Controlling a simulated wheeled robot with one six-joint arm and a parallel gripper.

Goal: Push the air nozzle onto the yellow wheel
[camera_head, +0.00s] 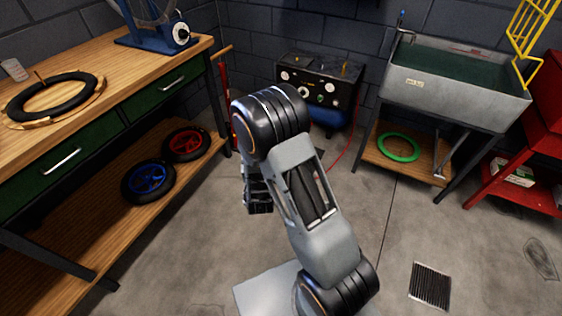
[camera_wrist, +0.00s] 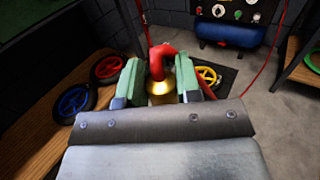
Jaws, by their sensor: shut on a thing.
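The air nozzle (camera_wrist: 160,90) is a brass-coloured piece with a red curved hose (camera_wrist: 168,50) at its far end. My gripper (camera_wrist: 158,76), with green finger pads, is shut on it in the wrist view. The yellow wheel (camera_wrist: 207,77) has a black tyre and lies on a dark mat (camera_wrist: 223,82) on the floor. It is just right of the gripper in that view, partly hidden by the right finger and hose. The nozzle appears apart from the wheel. In the head view my gripper (camera_head: 258,190) points down, and my arm hides the nozzle and the yellow wheel.
A wooden bench (camera_head: 110,75) stands at left, with a blue wheel (camera_head: 148,181) and a red wheel (camera_head: 186,144) on its lower shelf. The compressor (camera_head: 318,88) stands at the back wall. A sink (camera_head: 455,88) with a green ring (camera_head: 398,147) below is right.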

